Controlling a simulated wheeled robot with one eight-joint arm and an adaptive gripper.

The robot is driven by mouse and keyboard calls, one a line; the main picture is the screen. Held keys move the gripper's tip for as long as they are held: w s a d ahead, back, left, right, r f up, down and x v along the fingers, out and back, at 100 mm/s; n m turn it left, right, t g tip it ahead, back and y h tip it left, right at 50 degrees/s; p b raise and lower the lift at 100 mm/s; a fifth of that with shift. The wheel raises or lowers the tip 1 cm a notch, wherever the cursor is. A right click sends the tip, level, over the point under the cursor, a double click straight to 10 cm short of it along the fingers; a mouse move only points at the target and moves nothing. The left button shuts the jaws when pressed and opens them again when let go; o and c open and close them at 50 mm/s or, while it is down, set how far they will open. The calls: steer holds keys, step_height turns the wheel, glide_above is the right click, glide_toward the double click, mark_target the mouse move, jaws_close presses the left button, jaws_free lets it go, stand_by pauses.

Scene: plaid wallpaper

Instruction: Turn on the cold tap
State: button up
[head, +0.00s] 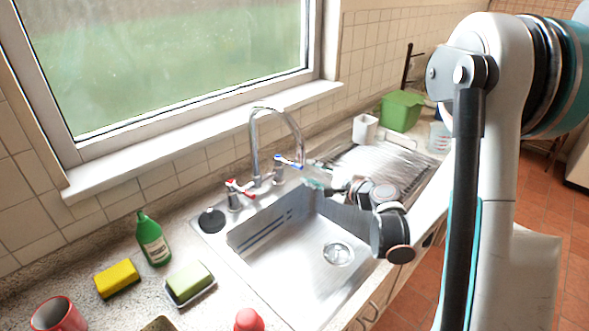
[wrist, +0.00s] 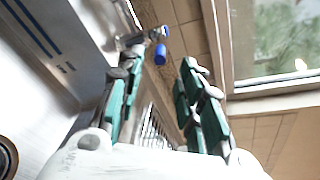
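The cold tap has a blue-marked handle (head: 289,161) and stands to the right of the curved chrome spout (head: 255,145), behind the sink. In the wrist view its blue handle (wrist: 160,54) shows beyond and between my fingertips. My gripper (wrist: 162,72) is open, with two teal-padded fingers spread apart and nothing held. In the head view my gripper (head: 316,184) is just right of and in front of the cold tap, its fingers partly hidden by the wrist. Contact with the handle cannot be told. The red-marked tap (head: 238,188) stands left of the spout.
The steel sink (head: 262,237) lies below my gripper. A draining board (head: 375,165) to the right has a white cup (head: 364,129) and green box (head: 401,111) behind it. A green bottle (head: 153,240), sponge (head: 117,279) and soap dish (head: 190,283) are left. The window (head: 170,60) is behind.

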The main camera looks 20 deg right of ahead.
mark_target(301, 168)
steer(key=b+x, duration=0.1)
steer(key=x, duration=0.8)
steer(key=shift+w+a+b, duration=0.1)
steer(key=shift+b, duration=0.25)
jaws_close()
